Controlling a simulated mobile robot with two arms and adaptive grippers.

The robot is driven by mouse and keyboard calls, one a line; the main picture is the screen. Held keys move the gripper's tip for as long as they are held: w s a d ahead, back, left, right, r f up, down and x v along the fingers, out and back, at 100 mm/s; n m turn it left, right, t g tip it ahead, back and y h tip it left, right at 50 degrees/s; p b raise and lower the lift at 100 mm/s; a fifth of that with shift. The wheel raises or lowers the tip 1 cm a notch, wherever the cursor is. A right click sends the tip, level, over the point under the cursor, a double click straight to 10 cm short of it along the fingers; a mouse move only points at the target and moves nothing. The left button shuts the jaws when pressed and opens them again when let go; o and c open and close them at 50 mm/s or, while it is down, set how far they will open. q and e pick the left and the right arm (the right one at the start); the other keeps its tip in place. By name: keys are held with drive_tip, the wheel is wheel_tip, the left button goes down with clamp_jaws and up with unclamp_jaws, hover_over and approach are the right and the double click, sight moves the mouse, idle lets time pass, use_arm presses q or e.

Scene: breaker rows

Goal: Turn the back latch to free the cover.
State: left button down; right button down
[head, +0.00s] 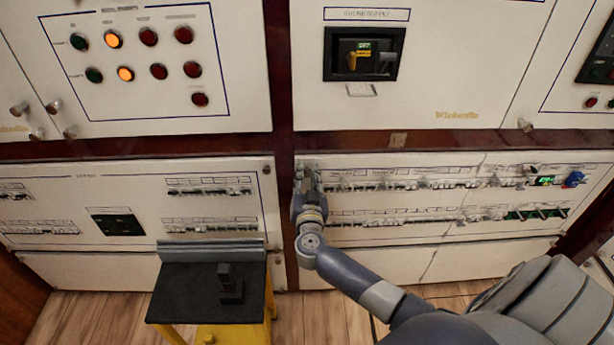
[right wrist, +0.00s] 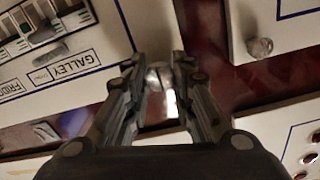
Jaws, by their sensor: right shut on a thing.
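My right gripper (head: 308,180) is at the upper left corner of the lower right breaker panel (head: 400,240). In the right wrist view its fingers (right wrist: 160,82) are closed around a small silver round latch knob (right wrist: 158,74) at the corner of a white panel. The knob has a dark slot or line across it, and its lower part is partly hidden between the fingers. In the head view the gripper hides this latch. The cover's state, fastened or free, cannot be told. My left gripper is not in view.
Another silver knob (right wrist: 260,47) sits on a neighbouring panel's corner. Rows of breakers (head: 400,215) fill the panel right of the gripper. A yellow stand with a black top (head: 190,305) stands on the wooden floor at the lower left. Dark red frame strips (head: 280,80) separate the panels.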

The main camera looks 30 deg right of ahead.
drive_tip(key=m+p, duration=0.2)
drive_tip(key=m, duration=0.1)
drive_tip(key=shift+r+m, duration=0.1)
drive_tip(key=shift+m, duration=0.2)
drive_tip(key=shift+m+p, duration=0.45)
drive_tip(key=shift+m, duration=0.45)
drive_tip(key=m, duration=0.2)
drive_tip(key=shift+m, duration=0.4)
drive_tip(key=m, duration=0.4)
drive_tip(key=shift+f+m, duration=0.2)
drive_tip(key=shift+m, duration=0.1)
drive_tip(key=m+b, duration=0.1)
drive_tip(key=m, duration=0.4)
drive_tip(key=shift+m, duration=0.3)
drive_tip(key=c, duration=1.3)
unclamp_jaws()
drive_tip(key=shift+c, duration=0.2)
